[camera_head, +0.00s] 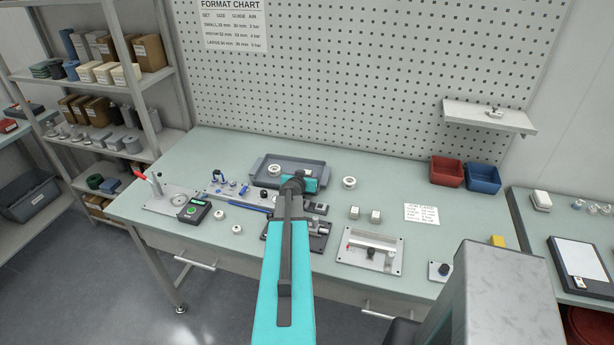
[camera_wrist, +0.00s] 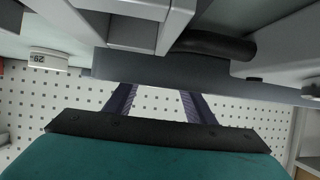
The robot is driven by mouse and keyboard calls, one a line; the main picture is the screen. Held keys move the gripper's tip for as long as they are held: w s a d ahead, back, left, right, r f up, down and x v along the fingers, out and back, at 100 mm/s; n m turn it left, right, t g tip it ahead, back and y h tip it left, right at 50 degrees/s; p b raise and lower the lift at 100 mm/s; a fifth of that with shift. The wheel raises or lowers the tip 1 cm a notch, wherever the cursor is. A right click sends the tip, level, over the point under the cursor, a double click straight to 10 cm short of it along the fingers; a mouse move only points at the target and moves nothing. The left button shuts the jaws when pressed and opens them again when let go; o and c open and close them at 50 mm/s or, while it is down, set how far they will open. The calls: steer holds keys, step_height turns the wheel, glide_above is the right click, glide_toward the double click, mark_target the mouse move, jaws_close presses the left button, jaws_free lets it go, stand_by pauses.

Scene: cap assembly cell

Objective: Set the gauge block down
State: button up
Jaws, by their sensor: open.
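My gripper (camera_wrist: 157,92) shows in the wrist view with its two dark fingers apart and nothing seen between them. In the head view my arm hides the fingers, over the middle of the bench near the grey tray (camera_head: 262,163). I cannot tell for sure which thing is the gauge block. Two small pale blocks stand on the bench right of my arm, a left one (camera_head: 354,212) and a right one (camera_head: 376,216), both apart from the gripper. A white piece with a dark number (camera_wrist: 48,61) shows at the wrist view's left.
White rings stand in the tray (camera_head: 274,170) and right of it (camera_head: 349,183). A fixture plate (camera_head: 370,262), a paper card (camera_head: 421,213), a red bin (camera_head: 446,172) and a blue bin (camera_head: 482,179) are to the right. A red-handled clamp station (camera_head: 172,200) is left. Bare bench lies around the blocks.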

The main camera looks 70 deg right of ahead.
steer(key=shift+r, duration=0.15)
steer(key=shift+v, duration=0.75)
steer(key=shift+b+v, duration=2)
steer(key=shift+v, duration=3.15)
